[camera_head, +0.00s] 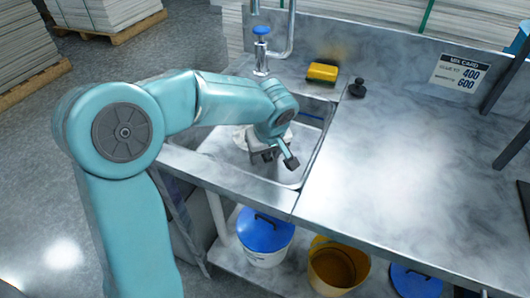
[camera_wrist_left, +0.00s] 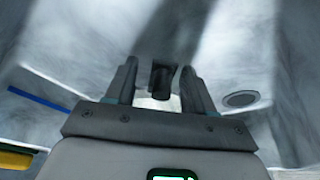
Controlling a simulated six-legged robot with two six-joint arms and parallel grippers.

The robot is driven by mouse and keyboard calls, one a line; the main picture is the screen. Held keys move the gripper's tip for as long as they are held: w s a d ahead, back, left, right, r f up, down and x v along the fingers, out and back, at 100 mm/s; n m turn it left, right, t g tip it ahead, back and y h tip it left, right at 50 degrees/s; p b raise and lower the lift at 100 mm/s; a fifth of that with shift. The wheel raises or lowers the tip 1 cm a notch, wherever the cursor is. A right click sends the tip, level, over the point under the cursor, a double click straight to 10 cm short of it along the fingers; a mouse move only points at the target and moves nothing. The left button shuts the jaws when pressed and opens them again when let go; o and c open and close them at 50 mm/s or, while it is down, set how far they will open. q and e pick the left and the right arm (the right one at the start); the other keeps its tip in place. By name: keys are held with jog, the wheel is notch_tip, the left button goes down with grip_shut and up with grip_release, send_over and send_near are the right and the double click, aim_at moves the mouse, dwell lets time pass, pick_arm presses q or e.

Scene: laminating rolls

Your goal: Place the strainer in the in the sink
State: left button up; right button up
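The steel sink (camera_head: 310,118) is a rectangular basin in the counter. My left gripper (camera_head: 273,159) reaches down into it; its two fingers (camera_wrist_left: 159,78) stand apart in the left wrist view. A small dark knob-like piece (camera_wrist_left: 162,82) shows between them, with a gap on each side and something pale below. I cannot tell whether this is the strainer. A round drain-like disc (camera_wrist_left: 241,99) lies right of the fingers. A pale round shape (camera_head: 243,138) in the basin is partly hidden by my arm. A black knobbed piece (camera_head: 357,88) stands on the counter beside the sink.
A blue-lidded bucket (camera_head: 264,235) and a yellow bucket (camera_head: 338,265) stand below.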

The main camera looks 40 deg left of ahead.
pick_arm(q)
jog(key=shift+r, duration=0.1)
jog(key=shift+r+p, duration=0.3)
jog(key=p+v, duration=0.2)
jog(key=v, duration=0.9)
jog(key=shift+r, duration=0.2)
jog(key=shift+d, duration=0.15)
